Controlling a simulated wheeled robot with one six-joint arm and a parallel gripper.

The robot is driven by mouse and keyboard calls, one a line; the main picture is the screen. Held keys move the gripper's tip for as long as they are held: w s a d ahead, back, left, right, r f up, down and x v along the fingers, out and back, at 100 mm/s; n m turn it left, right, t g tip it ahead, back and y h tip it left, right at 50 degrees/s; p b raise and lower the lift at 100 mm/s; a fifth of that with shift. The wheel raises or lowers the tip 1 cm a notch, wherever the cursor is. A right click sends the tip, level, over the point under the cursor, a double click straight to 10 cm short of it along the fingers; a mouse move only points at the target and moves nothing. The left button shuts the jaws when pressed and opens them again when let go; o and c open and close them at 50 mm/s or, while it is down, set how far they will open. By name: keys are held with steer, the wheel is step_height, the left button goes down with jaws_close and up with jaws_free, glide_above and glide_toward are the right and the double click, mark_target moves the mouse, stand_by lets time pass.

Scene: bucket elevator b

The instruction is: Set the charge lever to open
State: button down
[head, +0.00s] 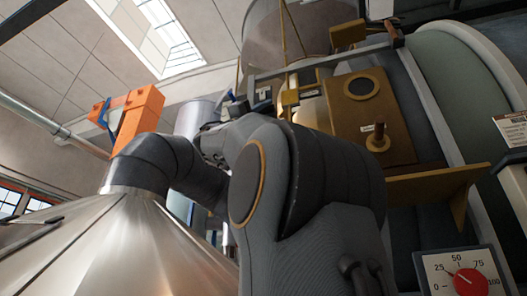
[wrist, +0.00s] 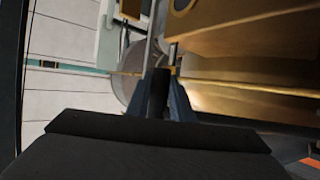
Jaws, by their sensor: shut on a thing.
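My gripper (wrist: 160,80) is shut on a dark, round handle (wrist: 158,95), which I take to be the grip of the charge lever. In the wrist view the handle stands between the two blue-grey fingers, and a thin grey rod (wrist: 150,50) shows beyond it. In the head view my gripper (head: 229,104) is small and partly hidden behind my arm, left of the brass-coloured housing (head: 345,115). I cannot read the lever's position or any open mark.
The brass housing carries a round port and a small dark-handled knob (head: 378,138). A dial with a red knob (head: 470,282) is at the lower right. A shiny metal cone (head: 110,250) fills the lower left, with an orange part (head: 137,115) above it.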

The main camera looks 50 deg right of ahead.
steer(key=a+f+b, duration=0.1)
steer(key=b, duration=0.1)
steer(key=a+f+b, duration=0.1)
steer(key=f+b, duration=0.1)
steer(key=s+a+f+b, duration=0.1)
steer(key=b, duration=0.2)
steer(key=shift+f, duration=0.3)
steer(key=f+b, duration=0.1)
steer(key=a+f+b, duration=0.1)
steer(key=b, duration=0.1)
steer(key=s+f+b, duration=0.1)
steer(key=shift+a+b, duration=0.3)
steer(key=shift+f+g, duration=0.1)
steer(key=shift+g, duration=0.2)
steer(key=c, duration=1.6)
jaws_free()
steer(key=shift+o, duration=0.2)
steer(key=shift+a, duration=0.1)
steer(key=b+v, duration=0.1)
steer(key=v, duration=0.6)
steer(key=shift+a+f, duration=0.25)
steer(key=shift+w, duration=0.1)
